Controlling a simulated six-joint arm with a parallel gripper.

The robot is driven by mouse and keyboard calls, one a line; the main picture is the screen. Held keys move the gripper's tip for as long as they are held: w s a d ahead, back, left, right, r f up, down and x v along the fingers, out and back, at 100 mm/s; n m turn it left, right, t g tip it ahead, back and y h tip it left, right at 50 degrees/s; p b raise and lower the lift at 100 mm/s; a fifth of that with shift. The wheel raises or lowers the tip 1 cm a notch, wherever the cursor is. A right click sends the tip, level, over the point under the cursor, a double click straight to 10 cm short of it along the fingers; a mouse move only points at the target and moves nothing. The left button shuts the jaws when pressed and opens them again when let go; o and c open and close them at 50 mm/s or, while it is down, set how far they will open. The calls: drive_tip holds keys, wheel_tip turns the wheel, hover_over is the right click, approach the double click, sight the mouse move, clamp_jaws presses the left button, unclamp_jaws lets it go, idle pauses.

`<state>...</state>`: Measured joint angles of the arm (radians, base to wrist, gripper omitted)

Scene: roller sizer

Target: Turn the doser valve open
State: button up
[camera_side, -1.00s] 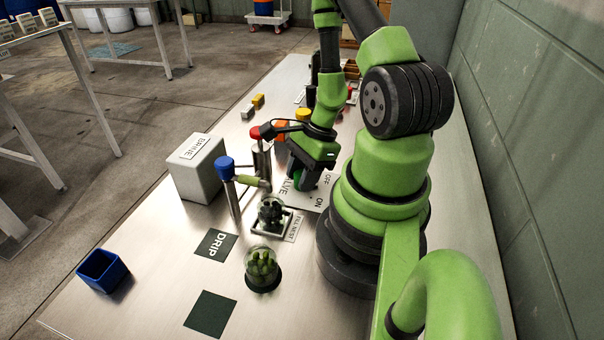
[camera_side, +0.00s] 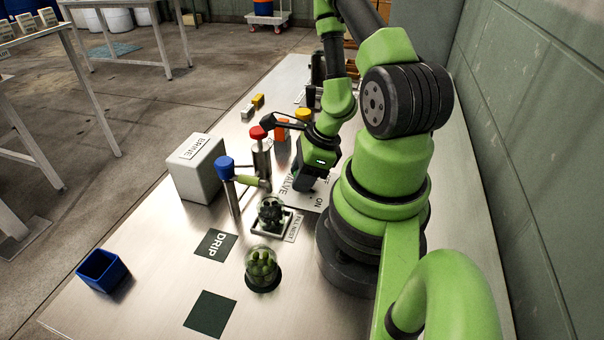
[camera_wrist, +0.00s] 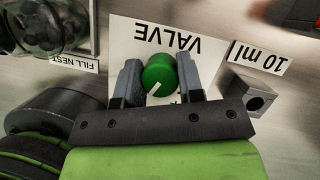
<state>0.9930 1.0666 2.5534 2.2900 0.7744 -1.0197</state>
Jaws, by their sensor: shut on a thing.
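The doser valve is a round green knob (camera_wrist: 159,73) with a white pointer mark, on a white plate (camera_wrist: 125,35) lettered VALVE. In the wrist view the mark points to the lower left. My gripper (camera_wrist: 160,80) is shut on the knob, one grey finger on each side. In the side view my gripper (camera_side: 303,186) points down over the valve plate (camera_side: 312,201) and hides the knob. The ON label shows beside it there. The OFF label is mostly covered by my gripper.
A fill nest (camera_side: 273,231) holding a jar stands in front of the valve. Blue-topped (camera_side: 225,164) and red-topped (camera_side: 258,133) posts stand to the left, near a white BRINE box (camera_side: 195,178). A small metal block (camera_wrist: 252,97) sits by the 10 ml label.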

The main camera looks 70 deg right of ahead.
drive_tip(key=o, duration=0.9)
